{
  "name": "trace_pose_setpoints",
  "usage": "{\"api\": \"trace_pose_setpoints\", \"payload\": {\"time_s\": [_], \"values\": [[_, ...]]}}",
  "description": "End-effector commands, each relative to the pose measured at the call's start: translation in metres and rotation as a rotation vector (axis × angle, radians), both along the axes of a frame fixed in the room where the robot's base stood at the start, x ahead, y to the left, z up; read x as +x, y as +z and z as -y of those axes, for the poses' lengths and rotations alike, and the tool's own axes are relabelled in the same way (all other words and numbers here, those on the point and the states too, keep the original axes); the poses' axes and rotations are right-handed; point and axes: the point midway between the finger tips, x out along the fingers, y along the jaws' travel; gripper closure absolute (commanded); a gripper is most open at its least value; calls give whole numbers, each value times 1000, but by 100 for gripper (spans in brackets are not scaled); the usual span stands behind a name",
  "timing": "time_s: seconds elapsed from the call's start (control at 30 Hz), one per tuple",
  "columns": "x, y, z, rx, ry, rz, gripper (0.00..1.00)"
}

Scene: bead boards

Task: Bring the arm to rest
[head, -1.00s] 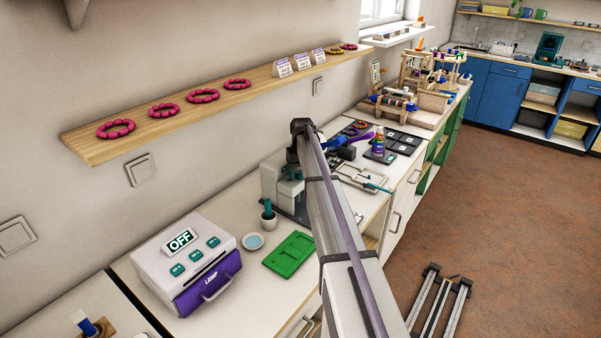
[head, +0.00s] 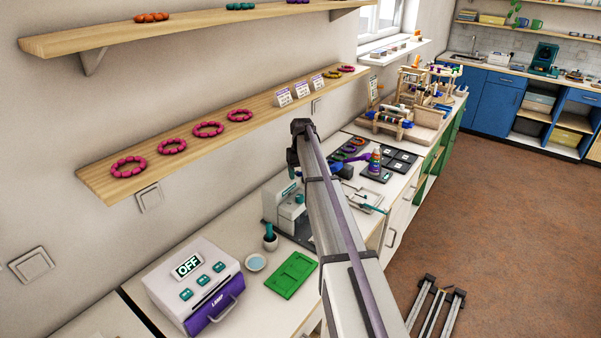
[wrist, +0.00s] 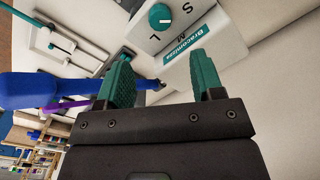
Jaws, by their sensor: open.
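My arm (head: 338,225) reaches out over the counter in the head view, its far end high above the worktop. My gripper (wrist: 160,82) shows in the wrist view with its two teal fingers spread apart and nothing between them. In the head view the arm hides most of the gripper. Beyond the fingers in the wrist view is a white machine (wrist: 215,35) with a teal knob and a teal label. It also stands below and left of the arm in the head view (head: 287,208). I cannot tell the exact gap between fingers and machine.
A white and purple lamp box (head: 205,280) reading OFF, a green board (head: 291,275) and a small blue dish (head: 256,262) are on the counter. A shelf (head: 110,185) with pink bead rings runs along the wall. A blue object (wrist: 35,90) lies left of the fingers.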

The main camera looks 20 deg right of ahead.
Motion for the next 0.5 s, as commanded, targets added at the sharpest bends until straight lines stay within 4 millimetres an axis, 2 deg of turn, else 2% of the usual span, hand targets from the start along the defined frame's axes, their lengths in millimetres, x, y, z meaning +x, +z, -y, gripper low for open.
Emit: {"api": "trace_pose_setpoints", "payload": {"time_s": [0.07,0.17,0.27,0.3,0.37,0.4,0.5], "values": [[0,0,0,0,-15,0,39],[-37,0,-11,-4,-55,-2,39],[-105,-3,-49,-9,-74,-3,39],[-137,-5,-72,-12,-73,-3,39],[-189,-9,-107,-16,-63,-4,39],[-223,-11,-129,-18,-52,-4,39],[-301,-16,-178,-24,-12,-3,39]]}}
